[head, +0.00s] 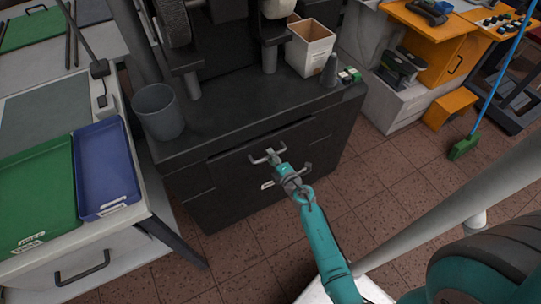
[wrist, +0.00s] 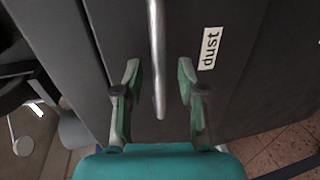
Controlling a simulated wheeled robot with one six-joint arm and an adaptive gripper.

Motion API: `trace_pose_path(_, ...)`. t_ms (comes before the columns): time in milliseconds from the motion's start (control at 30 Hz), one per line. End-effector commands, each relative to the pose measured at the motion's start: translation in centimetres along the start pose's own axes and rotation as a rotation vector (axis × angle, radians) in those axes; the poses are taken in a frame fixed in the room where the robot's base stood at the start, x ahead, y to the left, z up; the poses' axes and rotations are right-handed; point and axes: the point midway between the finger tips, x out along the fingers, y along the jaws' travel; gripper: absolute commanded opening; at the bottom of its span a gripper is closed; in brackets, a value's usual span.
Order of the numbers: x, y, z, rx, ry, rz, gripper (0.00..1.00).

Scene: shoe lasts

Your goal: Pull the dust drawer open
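The dust drawer is the dark front (head: 232,180) of the black machine base in the head view. It looks shut, flush with the cabinet. A white label reading "dust" (wrist: 209,48) is on it in the wrist view. My gripper (wrist: 158,76) is open, with one finger on each side of the handle and visible gaps to both. In the head view my gripper (head: 275,161) is at the drawer front and hides part of the handle.
A bench with green (head: 38,195) and blue (head: 106,168) trays is at left. Tiled floor in front of the drawer is clear apart from my arm.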

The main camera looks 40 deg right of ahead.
Motion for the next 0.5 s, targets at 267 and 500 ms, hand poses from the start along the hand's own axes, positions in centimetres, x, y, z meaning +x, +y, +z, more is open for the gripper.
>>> trace_pose_path(267, 1.47, 0.0, -0.03, 0.001, 0.001, 0.0, 0.39)
trace_pose_path(500, 1.47, 0.0, -0.02, 0.001, 0.0, 0.0, 0.37)
